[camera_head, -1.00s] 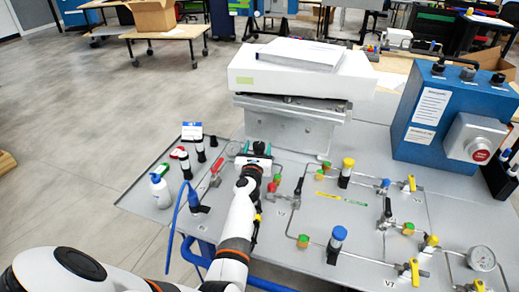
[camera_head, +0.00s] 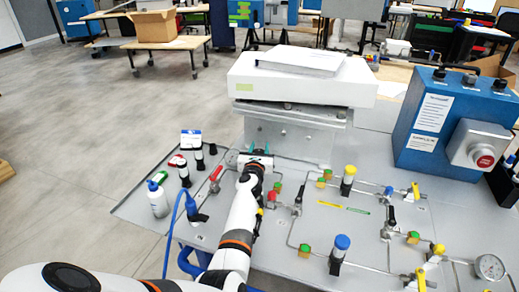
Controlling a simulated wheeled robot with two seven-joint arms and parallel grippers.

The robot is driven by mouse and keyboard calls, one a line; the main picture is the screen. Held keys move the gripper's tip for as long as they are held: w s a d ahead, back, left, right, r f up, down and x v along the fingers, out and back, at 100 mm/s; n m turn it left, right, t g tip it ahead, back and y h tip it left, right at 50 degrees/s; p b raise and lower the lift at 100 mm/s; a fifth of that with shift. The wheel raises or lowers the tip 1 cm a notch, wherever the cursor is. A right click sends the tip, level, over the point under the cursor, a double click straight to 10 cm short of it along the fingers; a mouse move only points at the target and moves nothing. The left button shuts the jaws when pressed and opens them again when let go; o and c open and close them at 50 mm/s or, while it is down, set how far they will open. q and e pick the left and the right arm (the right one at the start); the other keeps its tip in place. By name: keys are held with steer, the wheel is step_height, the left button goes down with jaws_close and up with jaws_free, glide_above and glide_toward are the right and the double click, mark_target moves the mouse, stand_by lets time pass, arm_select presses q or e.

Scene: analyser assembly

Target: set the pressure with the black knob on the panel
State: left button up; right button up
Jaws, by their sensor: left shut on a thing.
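The grey panel (camera_head: 330,222) carries pipes, valves and coloured fittings. My left gripper (camera_head: 258,151) is at the panel's back edge, in front of the metal stand, with its teal fingertips pointing away from me. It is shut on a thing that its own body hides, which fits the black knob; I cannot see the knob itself. A small round gauge (camera_head: 232,158) sits just left of the gripper. A larger pressure gauge (camera_head: 489,267) is at the lower right. My right gripper is not in view.
A white box-like unit (camera_head: 300,78) stands on a metal stand (camera_head: 295,135) behind the gripper. A blue control box (camera_head: 450,120) with a red button is at the right. A red-handled valve (camera_head: 215,174) is close by.

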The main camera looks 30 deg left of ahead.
arm_select(q)
steer(key=shift+m+t+h+p, duration=0.5)
steer(key=shift+m+h+p, duration=0.5)
steer(key=shift+h, duration=0.3)
steer(key=shift+d+m+h, duration=0.15)
steer(key=shift+m+h, duration=0.45)
steer(key=shift+h, duration=0.5)
steer(key=shift+w+d+f+m+t+h, duration=0.15)
steer(key=shift+m+h, duration=0.55)
steer(key=shift+h, duration=0.4)
steer(key=shift+s+d+m+t+h, duration=0.15)
steer(key=shift+m+h, duration=0.55)
steer(key=shift+h, duration=0.4)
steer(key=shift+w+d+h, duration=0.1)
steer(key=shift+h, duration=0.2)
steer(key=o, duration=1)
